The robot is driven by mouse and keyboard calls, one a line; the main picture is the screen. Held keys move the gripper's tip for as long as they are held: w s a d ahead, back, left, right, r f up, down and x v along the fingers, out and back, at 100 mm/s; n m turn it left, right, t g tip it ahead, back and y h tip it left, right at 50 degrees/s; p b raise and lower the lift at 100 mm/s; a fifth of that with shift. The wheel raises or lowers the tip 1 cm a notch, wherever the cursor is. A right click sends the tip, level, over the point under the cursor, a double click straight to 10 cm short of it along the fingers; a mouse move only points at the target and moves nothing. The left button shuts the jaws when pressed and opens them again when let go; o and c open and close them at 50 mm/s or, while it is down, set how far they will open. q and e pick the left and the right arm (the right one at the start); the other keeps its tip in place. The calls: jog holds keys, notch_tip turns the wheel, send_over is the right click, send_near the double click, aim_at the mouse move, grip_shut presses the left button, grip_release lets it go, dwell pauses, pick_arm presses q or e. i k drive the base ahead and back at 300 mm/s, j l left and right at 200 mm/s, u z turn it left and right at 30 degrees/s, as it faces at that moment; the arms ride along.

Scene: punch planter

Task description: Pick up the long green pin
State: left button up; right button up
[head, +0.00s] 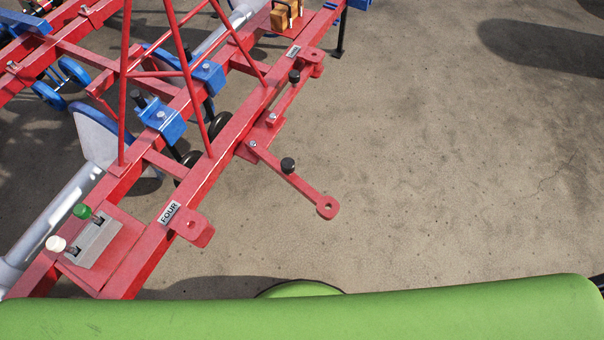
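A green round cap (82,211) shows at the lower left, on a grey metal bracket (93,243) fixed to the red frame. It looks like the head of a green pin; its shaft is mostly hidden, so I cannot tell its length. A white round cap (55,243) sits beside it, at the bracket's left end. Neither of my grippers is in view, and nothing touches the green cap.
The red planter frame (190,170) fills the left half, with thin red uprights above the bracket. A label reading FOUR (169,213) and a drawbar with a black knob (288,165) lie to the right. Bare concrete (450,180) is open at right. A green surface crosses the bottom.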

aim_at(82, 210)
jog(key=u, duration=1.8)
jog(key=l+z, duration=0.1)
jog(key=z, duration=0.15)
jog(key=i+j, duration=0.05)
